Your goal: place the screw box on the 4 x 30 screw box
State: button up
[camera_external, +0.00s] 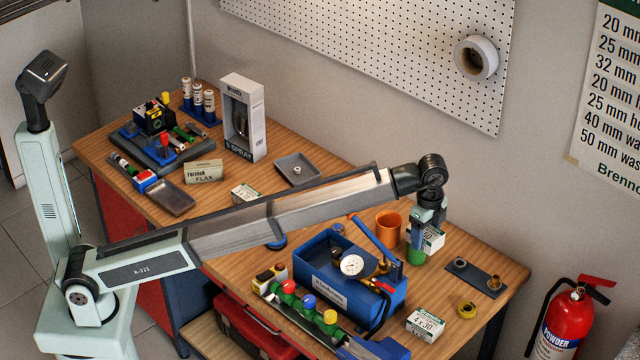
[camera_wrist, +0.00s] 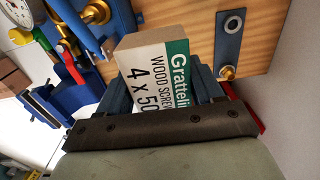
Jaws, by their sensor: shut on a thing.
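My gripper (camera_external: 422,228) is at the right of the workbench, pointing down. It is shut on a white and green screw box (camera_external: 434,239), which is partly hidden by the gripper in the external view. In the wrist view this screw box (camera_wrist: 150,72) sits between the fingers, and its label reads "Wood screws 4 x 50". I cannot tell whether it touches the bench. The 4 x 30 screw box (camera_external: 427,323) lies on the bench near its front edge, below the gripper in the picture, with its top clear.
An orange cup (camera_external: 388,226) is just left of my gripper.

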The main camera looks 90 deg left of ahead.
send_over(431, 326)
jog(key=shift+f, duration=7.5)
jog(key=shift+f, duration=0.1)
jog(key=o, duration=1.3)
notch_tip(431, 326, up, 12)
jog(key=shift+r, duration=0.1)
